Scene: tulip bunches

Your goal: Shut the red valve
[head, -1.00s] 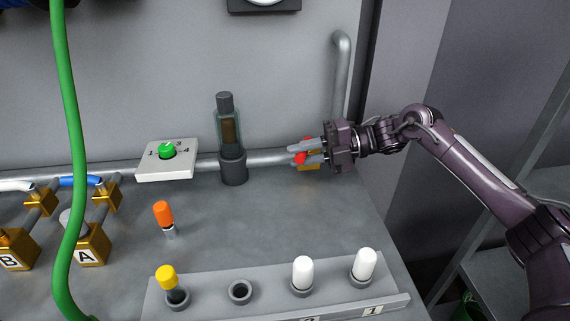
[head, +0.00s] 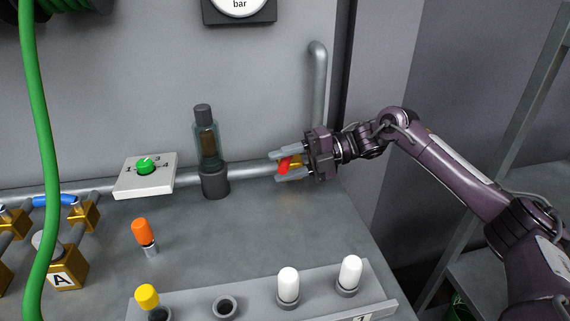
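The red valve handle (head: 285,165) is a short red lever on a brass valve body (head: 295,163), on the grey pipe at the back right of the bench. The lever slants between the fingers of my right gripper (head: 277,167). The fingers are spread, one on the far side and one on the near side of the lever. I cannot tell whether either finger touches it. The gripper hides part of the brass body. My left gripper is not in view.
A glass-sided cylinder (head: 207,140) stands left of the valve, beside a white dial box (head: 146,177) with a green knob. An orange-capped plug (head: 143,233) stands on the bench. A grey rack (head: 255,298) holds white and yellow plugs. A green hose (head: 37,150) hangs at left.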

